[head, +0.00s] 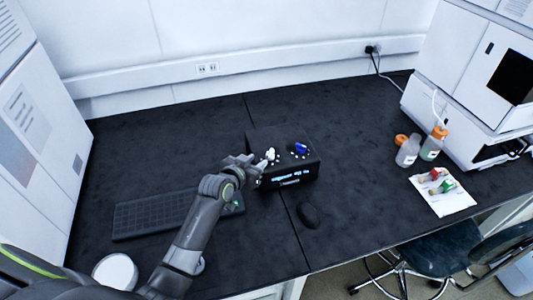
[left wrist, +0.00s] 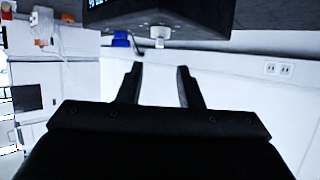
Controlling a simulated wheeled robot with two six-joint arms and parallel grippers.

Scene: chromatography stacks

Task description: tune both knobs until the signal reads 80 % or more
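A black box (head: 316,166) stands on the dark bench, with a lit blue-white display (head: 290,175) on its front; its reading is too small to make out. On its top are a white knob (head: 270,155) at the left and a blue knob (head: 301,148) at the right, each ringed by small white dots. My left gripper (head: 258,164) is just left of the white knob. In the left wrist view the fingers (left wrist: 158,78) are apart with nothing between them; the white knob (left wrist: 159,33) is beyond the tips, and the blue knob (left wrist: 121,38) is farther left. My right gripper is not in view.
A black keyboard (head: 155,216) lies left of the box, partly behind my left arm. A mouse (head: 308,215) lies in front. Bottles (head: 408,152), a white sheet with small coloured items (head: 450,203) and a white instrument (head: 470,70) are at the right. The bench behind the box is clear.

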